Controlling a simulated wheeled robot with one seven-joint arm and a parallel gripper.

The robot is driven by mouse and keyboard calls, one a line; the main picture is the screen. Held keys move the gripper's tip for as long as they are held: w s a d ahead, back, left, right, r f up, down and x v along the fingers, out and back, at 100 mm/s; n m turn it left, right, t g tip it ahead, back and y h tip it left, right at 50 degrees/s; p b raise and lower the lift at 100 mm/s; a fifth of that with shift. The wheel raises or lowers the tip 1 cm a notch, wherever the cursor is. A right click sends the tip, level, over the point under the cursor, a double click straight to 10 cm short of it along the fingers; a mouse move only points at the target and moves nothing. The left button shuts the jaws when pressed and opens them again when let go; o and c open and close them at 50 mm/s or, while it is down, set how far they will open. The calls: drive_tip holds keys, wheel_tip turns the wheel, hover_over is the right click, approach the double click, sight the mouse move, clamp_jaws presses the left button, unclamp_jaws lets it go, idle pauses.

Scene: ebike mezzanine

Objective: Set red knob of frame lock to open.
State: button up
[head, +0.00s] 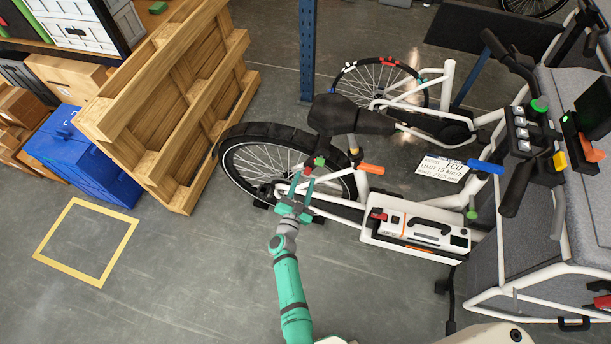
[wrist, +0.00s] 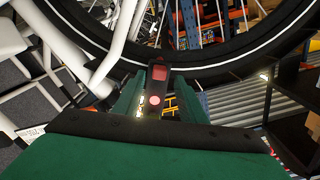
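A dark frame lock part with a red knob (wrist: 159,73) shows in the wrist view, in front of the rear tyre. A small pale red disc (wrist: 155,100) sits below the knob on the same dark part. My gripper (head: 303,182) is beside the rear wheel. In the wrist view its teal fingers (wrist: 160,98) stand apart, one on each side of the dark part, with gaps showing. I cannot tell whether they touch it, or the knob's setting.
The white cargo bike has a saddle (head: 350,114), an orange lever (head: 371,169) and a battery box (head: 415,232) close to my arm. A wooden pallet (head: 170,100) leans at the left by a blue crate (head: 85,160). The floor left of my arm is clear.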

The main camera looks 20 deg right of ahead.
sight(307, 174)
drive_tip(key=shift+x, duration=1.55)
drive_tip(key=shift+s+d, duration=0.1)
drive_tip(key=shift+s, duration=0.05)
